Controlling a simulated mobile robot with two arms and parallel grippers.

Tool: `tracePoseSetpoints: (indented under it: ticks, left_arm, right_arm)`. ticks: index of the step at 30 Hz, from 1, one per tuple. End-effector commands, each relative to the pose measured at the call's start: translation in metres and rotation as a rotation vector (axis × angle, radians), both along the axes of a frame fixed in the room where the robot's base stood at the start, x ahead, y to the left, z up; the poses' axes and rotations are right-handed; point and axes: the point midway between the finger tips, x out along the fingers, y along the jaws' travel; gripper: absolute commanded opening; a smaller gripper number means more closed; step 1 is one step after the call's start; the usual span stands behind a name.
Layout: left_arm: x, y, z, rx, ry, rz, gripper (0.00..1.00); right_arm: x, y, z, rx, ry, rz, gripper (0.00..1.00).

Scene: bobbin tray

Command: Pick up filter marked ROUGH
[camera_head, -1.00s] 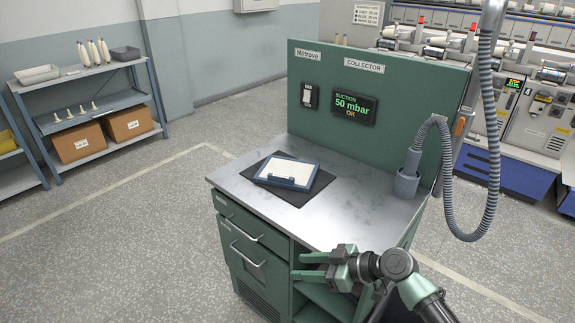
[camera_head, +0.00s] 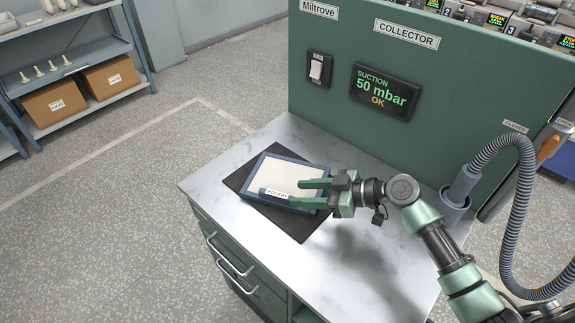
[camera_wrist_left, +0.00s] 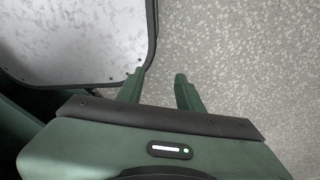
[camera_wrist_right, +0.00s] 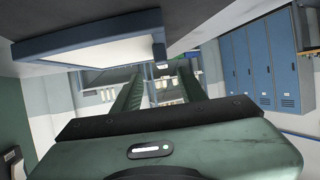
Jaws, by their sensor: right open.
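The filter marked ROUGH (camera_head: 293,178) is a flat blue frame with a pale panel. It lies on a black mat (camera_head: 300,232) on the metal worktop, with its label on the near side. My right gripper (camera_head: 296,192) is open and empty at the filter's near right side, fingers pointing left; the head view does not settle whether they touch. The right wrist view shows the filter's frame (camera_wrist_right: 90,42) close by, up and left of the fingers (camera_wrist_right: 158,80). My left gripper (camera_wrist_left: 160,80) is open and empty in the left wrist view, over the floor.
The green panel (camera_head: 450,80) stands behind the worktop (camera_head: 345,270). A grey suction hose (camera_head: 510,200) and its holder (camera_head: 457,190) stand to the right. A shelf with boxes (camera_head: 110,72) is far left. The near worktop is clear.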

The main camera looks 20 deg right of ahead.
Motion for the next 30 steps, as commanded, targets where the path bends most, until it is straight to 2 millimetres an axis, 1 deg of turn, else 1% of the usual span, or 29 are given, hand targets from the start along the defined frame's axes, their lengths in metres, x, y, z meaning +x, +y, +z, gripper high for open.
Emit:
tracePoseSetpoints:
  ticks: [6, 10, 14, 18, 22, 27, 29, 30]
  left_arm:
    - [-0.031, 0.007, 0.007, 0.01, 0.042, -0.001, 0.36]
    - [-0.042, 0.011, 0.014, 0.015, 0.059, -0.002, 0.36]
    - [-0.04, 0.011, 0.028, 0.015, 0.056, -0.002, 0.36]
    - [-0.028, 0.01, 0.032, 0.013, 0.039, -0.001, 0.36]
    - [-0.016, 0.009, 0.034, 0.011, 0.02, -0.001, 0.36]
    - [-0.015, 0.008, 0.033, 0.01, 0.019, -0.001, 0.36]
    - [-0.017, 0.007, 0.033, 0.009, 0.022, 0.0, 0.36]
    - [-0.018, 0.007, 0.033, 0.008, 0.024, 0.0, 0.36]
  right_arm:
    - [0.011, 0.016, -0.006, 0.004, 0.001, 0.0, 0.42]
    - [0.018, 0.027, -0.011, 0.004, 0.002, -0.001, 0.42]
    - [0.029, 0.042, -0.019, 0.005, 0.004, -0.001, 0.42]
    - [0.037, 0.055, -0.029, 0.003, 0.002, 0.0, 0.42]
    - [0.04, 0.058, -0.033, 0.001, 0.001, 0.0, 0.42]
    - [0.04, 0.058, -0.034, 0.0, 0.0, 0.0, 0.42]
    - [0.04, 0.058, -0.033, 0.0, 0.0, 0.0, 0.25]
    - [0.04, 0.058, -0.033, 0.0, 0.0, 0.0, 0.14]
